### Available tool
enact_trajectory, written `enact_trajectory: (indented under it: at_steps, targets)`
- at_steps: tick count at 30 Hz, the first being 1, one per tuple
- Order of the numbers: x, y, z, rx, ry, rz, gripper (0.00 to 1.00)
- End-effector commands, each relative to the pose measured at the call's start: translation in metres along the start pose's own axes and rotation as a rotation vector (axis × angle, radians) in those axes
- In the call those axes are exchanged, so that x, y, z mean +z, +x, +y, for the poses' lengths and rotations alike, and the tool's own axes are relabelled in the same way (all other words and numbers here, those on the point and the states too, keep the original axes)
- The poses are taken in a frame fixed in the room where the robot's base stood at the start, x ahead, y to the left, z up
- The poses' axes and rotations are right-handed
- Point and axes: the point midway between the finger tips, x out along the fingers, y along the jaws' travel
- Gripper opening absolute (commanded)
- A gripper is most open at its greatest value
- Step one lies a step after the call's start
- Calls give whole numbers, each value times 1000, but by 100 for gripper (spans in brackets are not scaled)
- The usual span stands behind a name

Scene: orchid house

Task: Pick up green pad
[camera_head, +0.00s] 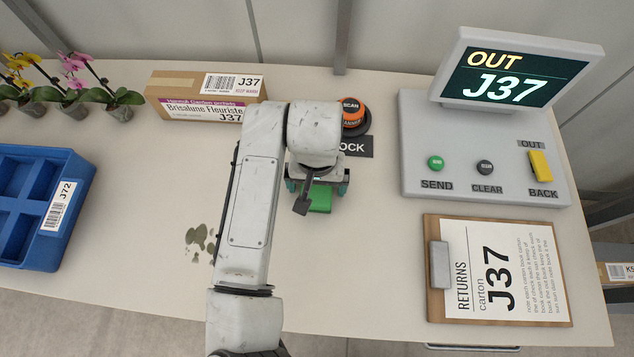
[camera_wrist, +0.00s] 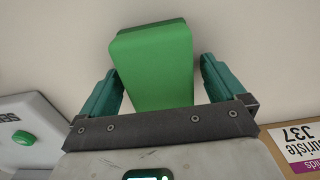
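The green pad (camera_head: 319,198) lies on the table in the head view, partly hidden by my wrist. In the wrist view the green pad (camera_wrist: 155,66) is a plain green block between my two teal fingers. My gripper (camera_head: 317,186) is above the pad in the head view. In the wrist view my gripper (camera_wrist: 160,82) is open, with one finger on each side of the pad. A narrow gap shows on the right side of the pad. On the left the finger is close to it, and I cannot tell whether it touches.
A scanner (camera_head: 351,115) stands behind my gripper. A grey console (camera_head: 460,140) with buttons and a screen reading OUT J37 is at right, with a clipboard (camera_head: 500,270) in front. A carton (camera_head: 205,95), orchids (camera_head: 70,85) and blue crate (camera_head: 62,165) are at left.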

Motion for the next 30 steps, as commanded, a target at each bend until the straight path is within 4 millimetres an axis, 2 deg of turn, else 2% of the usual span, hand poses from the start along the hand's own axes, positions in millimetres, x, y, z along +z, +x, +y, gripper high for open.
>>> enact_trajectory:
  at_steps: [2, 16, 25, 30]
  targets:
    - [0, 0, 0, 0, 0, 0, 88]
    - [0, 0, 0, 0, 0, 1, 43]
    - [0, -2, 0, 0, 0, 1, 43]
    - [-1, -14, 0, 0, 1, 3, 43]
